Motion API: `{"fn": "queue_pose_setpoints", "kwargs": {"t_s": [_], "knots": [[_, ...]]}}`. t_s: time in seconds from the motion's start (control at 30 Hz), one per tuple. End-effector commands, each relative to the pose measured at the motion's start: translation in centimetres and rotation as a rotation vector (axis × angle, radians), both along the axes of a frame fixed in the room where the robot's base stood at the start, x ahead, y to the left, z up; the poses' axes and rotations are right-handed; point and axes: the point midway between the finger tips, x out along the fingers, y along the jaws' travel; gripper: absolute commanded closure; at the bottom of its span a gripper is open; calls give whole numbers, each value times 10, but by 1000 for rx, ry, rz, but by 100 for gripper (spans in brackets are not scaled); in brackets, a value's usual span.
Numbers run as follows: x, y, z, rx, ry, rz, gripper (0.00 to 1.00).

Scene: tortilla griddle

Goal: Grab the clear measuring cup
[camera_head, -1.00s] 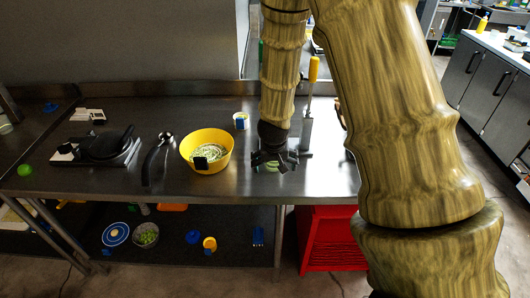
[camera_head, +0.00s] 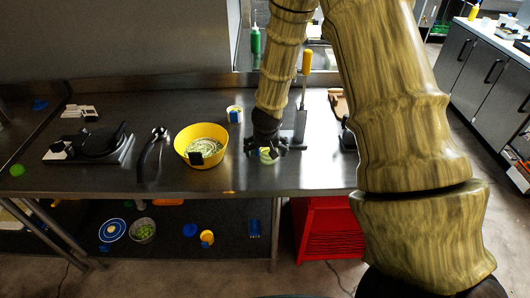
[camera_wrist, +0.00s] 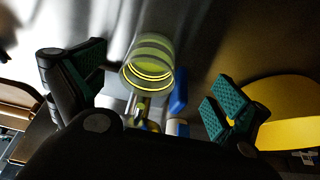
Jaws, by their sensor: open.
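The clear measuring cup (camera_wrist: 150,60) shows in the wrist view as a see-through, yellow-green tinted round shape. It lies between and beyond the two green-padded fingers of my gripper (camera_wrist: 155,88). In the head view the cup (camera_head: 268,157) stands on the steel counter, right of the yellow bowl, partly hidden by my gripper (camera_head: 265,147). My gripper is open and points down just over the cup. I cannot tell whether a finger touches it.
The yellow bowl (camera_head: 203,133) stands close to the left of my gripper. A small white tub with a blue label (camera_head: 235,115) is behind it. A yellow-handled tool (camera_head: 306,65) stands upright to the right. A black griddle (camera_head: 95,143) is farther left.

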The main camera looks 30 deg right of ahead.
Motion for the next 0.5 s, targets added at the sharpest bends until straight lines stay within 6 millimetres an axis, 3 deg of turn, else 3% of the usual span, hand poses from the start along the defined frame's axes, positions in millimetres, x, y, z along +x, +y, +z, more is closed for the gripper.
{"fn": "queue_pose_setpoints", "kwargs": {"t_s": [0.5], "knots": [[17,-14,-38,2,1,-1,1]]}}
